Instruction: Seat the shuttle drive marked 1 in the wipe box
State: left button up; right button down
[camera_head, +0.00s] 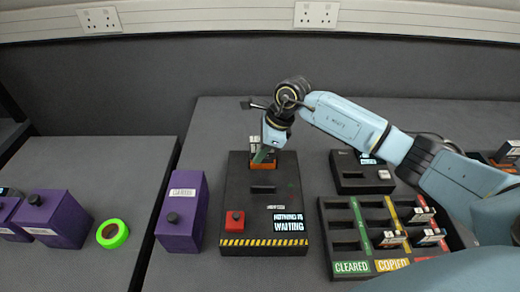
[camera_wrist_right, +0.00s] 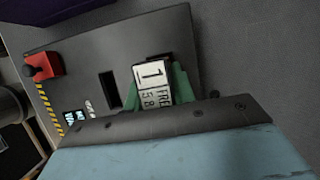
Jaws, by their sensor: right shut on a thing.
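My right gripper (camera_head: 266,152) is over the far end of the black wipe box (camera_head: 262,199). Its green fingertips are shut on the shuttle drive marked 1 (camera_wrist_right: 153,84), whose white label faces the wrist camera. In the head view, a white and orange part of the drive (camera_head: 263,162) shows under the fingers. The drive is at the far part of the box top; how deep it sits in a slot is hidden. An empty dark slot (camera_wrist_right: 109,90) lies beside it in the wrist view. My left gripper is not in view.
A black tray (camera_head: 345,240) with "CLEARED" and "COPIED" rows holds several drives on the right. A smaller black unit (camera_head: 361,172) stands behind it. A purple box (camera_head: 182,212) stands left of the wipe box.

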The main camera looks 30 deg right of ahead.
aim_at(256, 139)
jog(key=shift+f+b, duration=0.4)
jog(key=shift+f, duration=0.1)
jog(key=c, duration=0.8)
grip_release()
jog(key=shift+o, duration=0.2)
jog(key=shift+r+p, duration=2.4)
jog(key=shift+r, duration=1.35)
